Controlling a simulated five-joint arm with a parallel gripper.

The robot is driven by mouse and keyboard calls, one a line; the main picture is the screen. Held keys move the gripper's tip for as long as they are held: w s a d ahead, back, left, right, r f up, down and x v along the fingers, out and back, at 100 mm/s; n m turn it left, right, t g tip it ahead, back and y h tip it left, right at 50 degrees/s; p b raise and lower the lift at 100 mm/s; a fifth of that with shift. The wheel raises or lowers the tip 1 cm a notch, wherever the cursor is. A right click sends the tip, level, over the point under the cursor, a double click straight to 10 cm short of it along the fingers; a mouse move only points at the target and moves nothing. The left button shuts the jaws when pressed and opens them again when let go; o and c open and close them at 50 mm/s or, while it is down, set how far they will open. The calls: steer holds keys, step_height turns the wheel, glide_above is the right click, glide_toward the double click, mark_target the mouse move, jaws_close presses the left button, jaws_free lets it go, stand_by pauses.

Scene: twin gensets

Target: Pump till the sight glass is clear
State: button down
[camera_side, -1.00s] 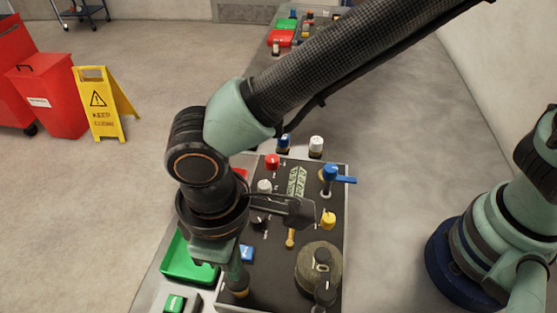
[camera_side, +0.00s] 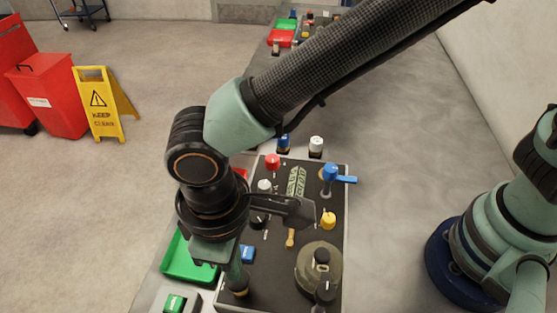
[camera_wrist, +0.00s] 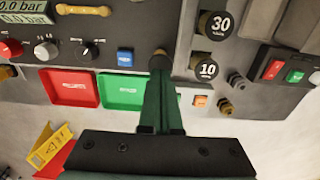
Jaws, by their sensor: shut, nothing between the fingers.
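My gripper (camera_side: 237,288) points down at the near left part of the dark control panel (camera_side: 275,285) in the side view. In the wrist view its green fingers (camera_wrist: 159,75) are together, with nothing held between them. Their tips meet a small dark, yellow-ringed round part (camera_wrist: 160,60), perhaps a pump plunger; I cannot tell whether it is pressed down. A display (camera_side: 297,181) sits on the panel, and its edge in the wrist view (camera_wrist: 30,12) reads about 0.0 bar. I cannot make out the sight glass.
Round caps marked 30 (camera_wrist: 216,24) and 10 (camera_wrist: 205,67) stand close beside my fingers. A blue button (camera_wrist: 125,57), a green tray (camera_wrist: 122,92) and a red tray (camera_wrist: 69,87) lie on the other side. A blue valve handle (camera_side: 331,174) and yellow knob (camera_side: 328,220) rise from the panel.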

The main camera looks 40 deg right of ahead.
steer(key=shift+f, duration=0.1)
steer(key=shift+f, duration=0.1)
stand_by(2.0)
steer(key=shift+f, duration=0.15)
steer(key=shift+f, duration=1.5)
steer(key=shift+r, duration=1.65)
steer(key=shift+f, duration=0.15)
steer(key=shift+f, duration=1.5)
steer(key=shift+r, duration=3.05)
